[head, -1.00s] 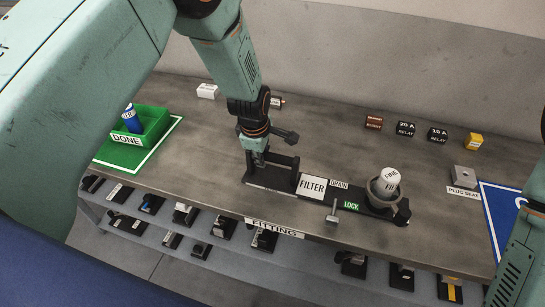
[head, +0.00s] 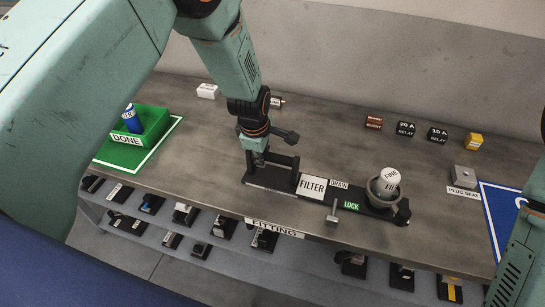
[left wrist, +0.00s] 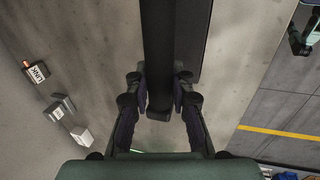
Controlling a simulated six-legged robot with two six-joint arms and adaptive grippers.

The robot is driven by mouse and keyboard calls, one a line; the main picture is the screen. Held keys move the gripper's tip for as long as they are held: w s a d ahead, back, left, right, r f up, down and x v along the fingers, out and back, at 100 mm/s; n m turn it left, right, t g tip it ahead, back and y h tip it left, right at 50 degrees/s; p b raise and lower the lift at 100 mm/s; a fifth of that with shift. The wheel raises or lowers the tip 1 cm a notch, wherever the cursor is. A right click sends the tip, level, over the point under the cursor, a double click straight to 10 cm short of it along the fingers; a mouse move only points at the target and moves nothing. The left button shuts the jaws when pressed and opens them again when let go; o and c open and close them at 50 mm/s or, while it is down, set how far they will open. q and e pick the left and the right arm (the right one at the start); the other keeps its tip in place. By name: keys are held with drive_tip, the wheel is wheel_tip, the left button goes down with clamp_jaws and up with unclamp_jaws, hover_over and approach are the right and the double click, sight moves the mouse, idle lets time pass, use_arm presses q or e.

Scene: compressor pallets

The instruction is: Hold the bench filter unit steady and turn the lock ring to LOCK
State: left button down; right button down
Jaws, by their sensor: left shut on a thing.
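The bench filter unit is a long black base (head: 268,178) on the bench, with a FILTER label (head: 312,186), a DRAIN label and a green LOCK label (head: 351,206). A grey round cup or ring (head: 384,190) at its right end holds a white filter (head: 390,176), which stands slightly tilted. A small grey lever (head: 333,214) stands at the front edge near LOCK; whether it belongs to the lock ring I cannot tell. My left gripper (head: 261,160) is at the unit's left end. In the left wrist view its fingers (left wrist: 160,112) are shut on a black bar (left wrist: 159,60). My right gripper is out of view.
A green DONE tray (head: 155,130) holding a blue part is at left. Relays (head: 405,128), a yellow block (head: 474,141) and a plug seat (head: 464,174) are at right. A lower shelf with several parts runs in front.

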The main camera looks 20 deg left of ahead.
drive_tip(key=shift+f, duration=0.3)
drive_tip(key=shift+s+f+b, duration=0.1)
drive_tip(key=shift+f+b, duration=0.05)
drive_tip(key=shift+b, duration=0.25)
idle(0.3)
idle(1.2)
